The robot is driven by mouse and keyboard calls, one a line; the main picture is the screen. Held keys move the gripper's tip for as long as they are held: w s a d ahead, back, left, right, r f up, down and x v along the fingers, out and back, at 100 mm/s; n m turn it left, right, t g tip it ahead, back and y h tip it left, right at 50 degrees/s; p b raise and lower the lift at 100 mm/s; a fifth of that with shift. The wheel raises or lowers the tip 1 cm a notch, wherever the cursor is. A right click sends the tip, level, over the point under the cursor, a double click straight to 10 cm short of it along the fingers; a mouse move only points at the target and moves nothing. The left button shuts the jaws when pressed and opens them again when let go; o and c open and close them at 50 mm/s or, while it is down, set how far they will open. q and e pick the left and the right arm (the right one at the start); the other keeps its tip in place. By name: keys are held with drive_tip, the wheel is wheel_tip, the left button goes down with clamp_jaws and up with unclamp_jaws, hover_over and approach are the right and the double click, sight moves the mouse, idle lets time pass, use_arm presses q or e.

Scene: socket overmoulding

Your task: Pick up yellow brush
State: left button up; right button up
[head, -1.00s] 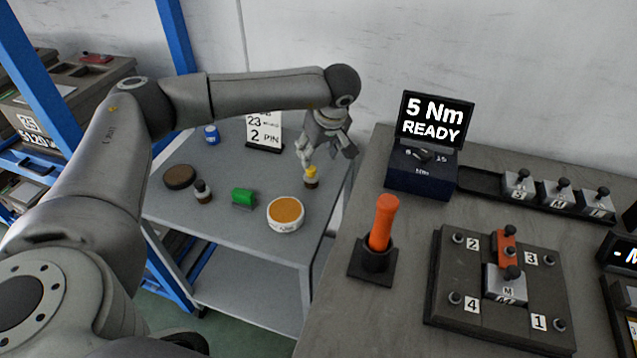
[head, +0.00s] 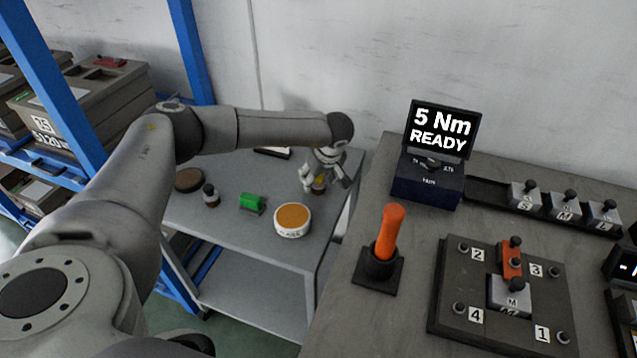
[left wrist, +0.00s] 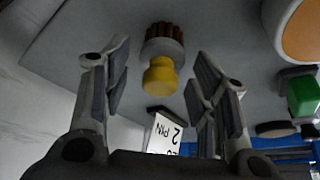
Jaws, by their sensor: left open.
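The yellow brush (left wrist: 160,76) has a yellow knob and a ring of brown bristles. It stands on the grey side table (head: 262,238) and lies between the open fingers of my left gripper (left wrist: 160,92) in the left wrist view. No finger touches it there. In the head view my left gripper (head: 322,185) is low over the brush (head: 318,184) and hides most of it. My right gripper is not in view.
Near the brush are an orange-topped round tin (head: 292,219), a green block (head: 251,203), a dark-knobbed brush (head: 211,195) and a brown disc (head: 188,180). A sign (left wrist: 165,134) stands behind. The workbench with an orange-handled tool (head: 390,232) is to the right.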

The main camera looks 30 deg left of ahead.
use_arm(q)
drive_tip(key=c, duration=1)
drive_tip(key=shift+r, duration=0.1)
drive_tip(key=shift+r, duration=0.5)
drive_tip(key=s+d+r+b, duration=0.1)
drive_tip(key=s+d+r, duration=0.2)
drive_tip(key=r, duration=0.1)
drive_tip(key=s+d+r+b, duration=0.1)
drive_tip(key=s+d+r, duration=0.2)
drive_tip(key=r, duration=0.1)
drive_tip(key=s+d+r+b, duration=0.1)
drive_tip(key=s+d+r, duration=0.2)
drive_tip(key=s+r, duration=0.1)
drive_tip(key=shift+s+d, duration=0.1)
drive_tip(key=shift+d, duration=0.25)
